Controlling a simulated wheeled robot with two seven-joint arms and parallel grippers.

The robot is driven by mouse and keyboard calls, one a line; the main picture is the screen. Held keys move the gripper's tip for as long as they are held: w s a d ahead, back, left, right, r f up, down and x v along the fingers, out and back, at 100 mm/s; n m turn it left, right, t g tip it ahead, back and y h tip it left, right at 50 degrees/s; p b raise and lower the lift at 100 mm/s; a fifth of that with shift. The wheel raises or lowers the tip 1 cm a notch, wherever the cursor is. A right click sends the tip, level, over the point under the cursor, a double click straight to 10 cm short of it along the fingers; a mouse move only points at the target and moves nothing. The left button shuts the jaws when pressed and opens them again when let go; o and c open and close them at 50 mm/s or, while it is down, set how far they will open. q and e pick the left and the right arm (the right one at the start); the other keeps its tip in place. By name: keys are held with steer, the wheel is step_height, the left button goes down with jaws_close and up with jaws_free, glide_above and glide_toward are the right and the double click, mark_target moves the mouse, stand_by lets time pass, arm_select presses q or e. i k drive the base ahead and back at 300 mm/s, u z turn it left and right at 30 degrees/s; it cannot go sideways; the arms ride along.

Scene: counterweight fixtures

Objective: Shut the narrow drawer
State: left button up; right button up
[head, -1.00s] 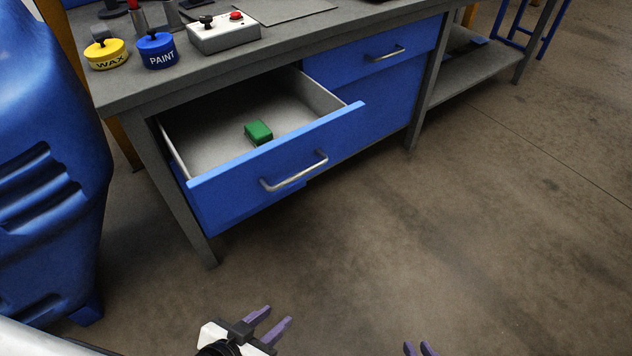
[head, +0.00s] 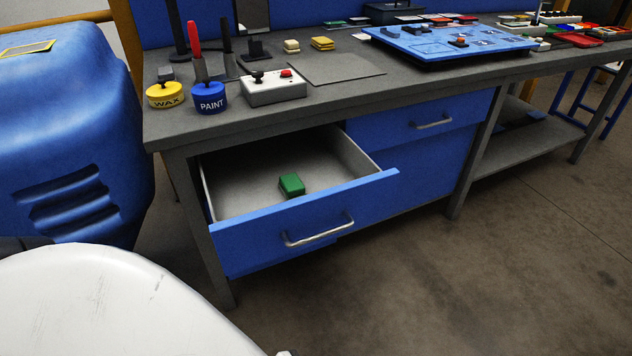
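A blue-fronted drawer (head: 270,243) on the left under the grey workbench stands pulled well out. Its silver bar handle (head: 318,232) faces me. A green block (head: 291,184) lies inside on the pale drawer floor. To its right, a second blue drawer (head: 400,126) with a silver handle (head: 433,122) sits flush in the bench. I cannot be sure from its size alone which is the narrow one, but only the left one is open. Neither of my grippers shows in the head view; a white part of mine fills the lower left.
The workbench top (head: 215,125) carries a yellow WAX pot (head: 166,97), a blue PAINT pot (head: 210,100), a grey control box (head: 273,89) and a blue board (head: 450,42). A blue ribbed machine body (head: 75,150) stands left of the bench. The floor (head: 450,285) at front right is clear.

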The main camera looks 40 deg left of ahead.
mark_target(254, 224)
steer(key=u, duration=0.75)
steer(key=i, duration=0.85)
steer(key=u, duration=0.95)
